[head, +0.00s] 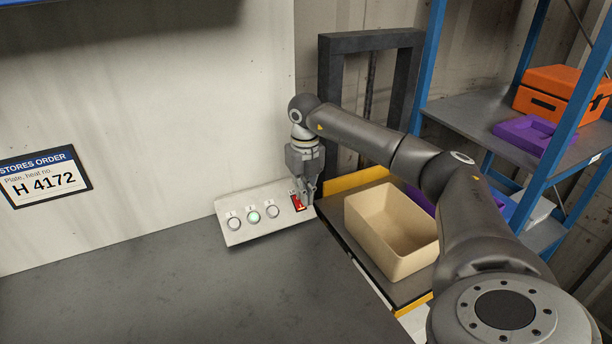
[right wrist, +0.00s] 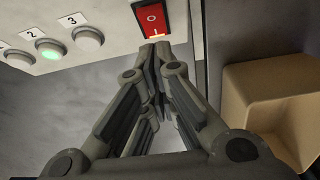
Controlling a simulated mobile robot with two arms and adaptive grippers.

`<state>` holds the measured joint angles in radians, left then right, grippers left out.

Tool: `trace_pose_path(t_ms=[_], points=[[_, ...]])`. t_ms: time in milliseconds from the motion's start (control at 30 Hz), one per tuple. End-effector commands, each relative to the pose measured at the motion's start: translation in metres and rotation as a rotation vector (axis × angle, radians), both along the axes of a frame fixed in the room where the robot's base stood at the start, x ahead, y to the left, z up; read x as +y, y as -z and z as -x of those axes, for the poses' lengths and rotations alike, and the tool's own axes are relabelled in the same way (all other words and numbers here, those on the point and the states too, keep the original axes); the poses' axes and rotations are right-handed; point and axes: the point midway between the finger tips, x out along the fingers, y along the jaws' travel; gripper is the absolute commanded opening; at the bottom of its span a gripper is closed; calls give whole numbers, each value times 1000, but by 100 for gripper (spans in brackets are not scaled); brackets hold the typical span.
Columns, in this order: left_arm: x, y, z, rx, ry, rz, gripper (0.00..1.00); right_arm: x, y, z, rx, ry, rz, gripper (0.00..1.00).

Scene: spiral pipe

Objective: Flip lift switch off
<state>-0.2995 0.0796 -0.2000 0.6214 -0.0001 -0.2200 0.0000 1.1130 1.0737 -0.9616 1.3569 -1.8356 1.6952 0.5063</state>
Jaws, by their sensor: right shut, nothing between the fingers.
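The lift switch (head: 298,203) is a red rocker at the right end of a white, sloping control panel (head: 240,233). In the right wrist view the red switch (right wrist: 152,18) shows a circle mark on its upper part and a lit line mark at its lower edge. My right gripper (head: 307,200) is shut and empty, pointing down at the switch. In the right wrist view its fingertips (right wrist: 155,45) are at the switch's lower edge; I cannot tell whether they touch. My left gripper is not in view.
Round buttons numbered 1 to 3 sit left of the switch; button 2 (head: 254,217) glows green. A beige bin (head: 408,259) stands on a platform right of the panel. A blue-framed shelf (head: 470,110) holds an orange case (head: 557,92). The grey worktop (head: 200,295) is clear.

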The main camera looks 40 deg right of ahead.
Motion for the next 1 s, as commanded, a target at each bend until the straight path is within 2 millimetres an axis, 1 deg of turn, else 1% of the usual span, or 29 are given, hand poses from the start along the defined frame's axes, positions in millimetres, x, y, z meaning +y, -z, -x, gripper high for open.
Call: trace_pose_path(t_ms=[33, 100, 300, 733, 800, 1000], points=[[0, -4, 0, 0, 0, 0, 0, -1, 3, -5, 1, 0, -1, 0], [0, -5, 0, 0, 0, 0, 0, -2, 9, -9, 1, 0, -1, 0], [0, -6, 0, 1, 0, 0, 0, -5, 17, -16, 0, -1, 0, 0], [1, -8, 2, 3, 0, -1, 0, -5, 20, -18, 0, -1, 0, 0], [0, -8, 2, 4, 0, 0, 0, -11, 22, -20, 0, 2, 0, 0], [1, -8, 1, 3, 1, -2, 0, -10, 22, -20, -1, -2, 0, 0]])
